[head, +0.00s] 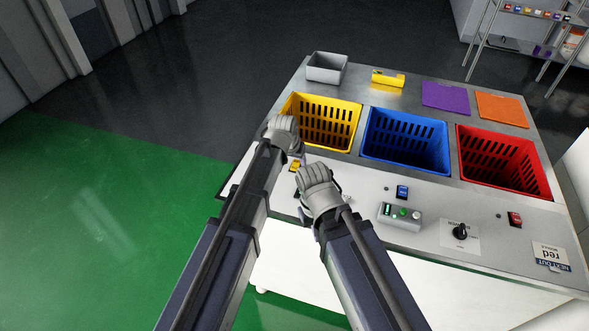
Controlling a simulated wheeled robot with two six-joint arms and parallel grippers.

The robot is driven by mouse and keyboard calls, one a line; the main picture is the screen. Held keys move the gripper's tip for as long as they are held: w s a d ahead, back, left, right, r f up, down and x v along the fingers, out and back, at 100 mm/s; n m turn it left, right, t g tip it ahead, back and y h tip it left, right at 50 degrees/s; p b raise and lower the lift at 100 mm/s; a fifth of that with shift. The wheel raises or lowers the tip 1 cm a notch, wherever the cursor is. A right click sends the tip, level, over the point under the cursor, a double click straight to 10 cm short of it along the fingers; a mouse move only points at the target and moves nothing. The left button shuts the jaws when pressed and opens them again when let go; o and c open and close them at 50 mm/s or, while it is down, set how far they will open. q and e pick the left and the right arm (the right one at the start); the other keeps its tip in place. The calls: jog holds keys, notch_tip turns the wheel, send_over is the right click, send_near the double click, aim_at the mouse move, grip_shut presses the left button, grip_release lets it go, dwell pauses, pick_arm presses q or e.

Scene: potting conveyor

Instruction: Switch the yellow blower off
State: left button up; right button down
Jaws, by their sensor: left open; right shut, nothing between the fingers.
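A small yellow switch (294,167) sits on the front ledge of the workbench, below the yellow crate (318,122); it is partly covered by my grippers. My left gripper (291,145) is open, just above and left of the switch, over the near left corner of the crate. My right gripper (315,190) is shut and empty, just below and right of the switch. The fingertips of both are largely hidden behind the grey hands, so I cannot tell whether either touches the switch. No blower body is clearly identifiable.
A blue crate (405,139) and a red crate (498,160) stand to the right. The ledge holds a blue switch (402,192), a red switch (515,219), a button box (400,216) and a black knob (460,231). A grey bin (327,68) stands behind.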

pick_arm(q)
jog(key=shift+w+d+f, duration=0.1)
jog(key=shift+w+f, duration=0.15)
jog(key=shift+f, duration=0.3)
jog(key=shift+c, duration=0.2)
grip_shut()
